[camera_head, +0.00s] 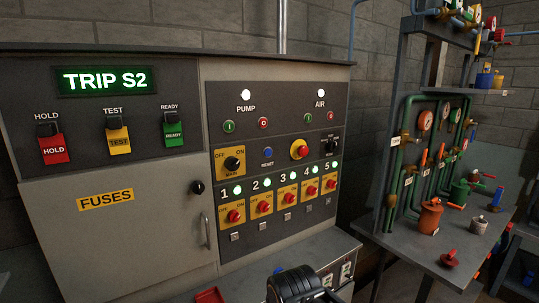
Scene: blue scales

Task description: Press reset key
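The reset key is a small round blue button (267,153) with the label RESET under it. It sits on the dark control panel (225,108), between the yellow ON/OFF switch plate and a red knob on a yellow plate. Nothing covers it. A black rounded part of my arm end (293,284) shows at the bottom edge, well below the button and apart from the panel. Its fingers cannot be made out, so open or shut does not show.
A green-lit display (106,81) reads TRIP S2. HOLD, TEST and READY switches sit below it. Several numbered red knobs line the panel under the button. A grey ledge (330,245) juts out below. A pipe bench (440,262) stands at right.

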